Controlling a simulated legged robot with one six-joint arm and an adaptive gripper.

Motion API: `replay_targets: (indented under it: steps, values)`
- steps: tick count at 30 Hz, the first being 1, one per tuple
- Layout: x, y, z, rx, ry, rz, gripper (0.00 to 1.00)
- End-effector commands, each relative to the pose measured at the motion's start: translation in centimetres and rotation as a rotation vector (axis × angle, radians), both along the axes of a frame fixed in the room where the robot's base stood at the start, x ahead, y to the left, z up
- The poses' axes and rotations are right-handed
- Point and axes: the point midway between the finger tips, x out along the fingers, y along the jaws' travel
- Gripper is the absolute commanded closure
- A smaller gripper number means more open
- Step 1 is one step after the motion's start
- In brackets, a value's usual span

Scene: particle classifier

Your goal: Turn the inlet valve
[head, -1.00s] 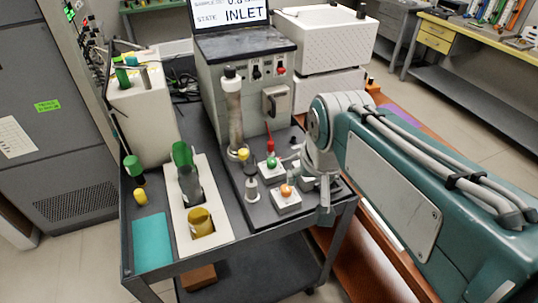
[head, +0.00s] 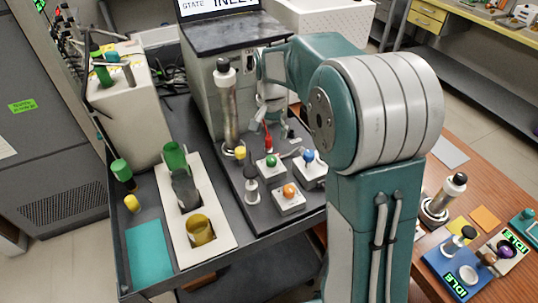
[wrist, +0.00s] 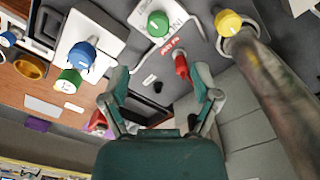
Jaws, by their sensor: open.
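A red valve handle (head: 268,143) stands on the dark base of the machine, behind a green knob (head: 271,160). In the wrist view the red handle (wrist: 181,66) points between the fingers of my gripper (wrist: 162,98), beyond their tips, and looks untouched. My gripper is open and empty. The green knob (wrist: 158,23) and a yellow knob (wrist: 229,22) lie farther out, with partly legible lettering by the green one. I cannot read which part is labelled inlet valve. In the head view my gripper (head: 264,112) is small, above and behind the red handle, partly hidden by my arm.
A blue knob (head: 308,156) and an orange knob (head: 289,191) stand close by. A tall metal cylinder (head: 226,110) rises left of the red handle. A white holder (head: 220,232) with vessels is at left. A wooden table (head: 456,180) lies to the right.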

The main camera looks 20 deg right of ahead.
Motion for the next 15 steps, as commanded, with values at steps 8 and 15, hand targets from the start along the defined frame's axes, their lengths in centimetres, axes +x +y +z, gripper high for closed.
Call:
replay_targets:
  steps: [8, 15]
  values:
    - [-0.1, 0.0, -5.1, -0.001, 0.006, 0.001, 0.21]
    - [-0.1, 0.1, -8.9, -0.001, 0.004, 0.001, 0.21]
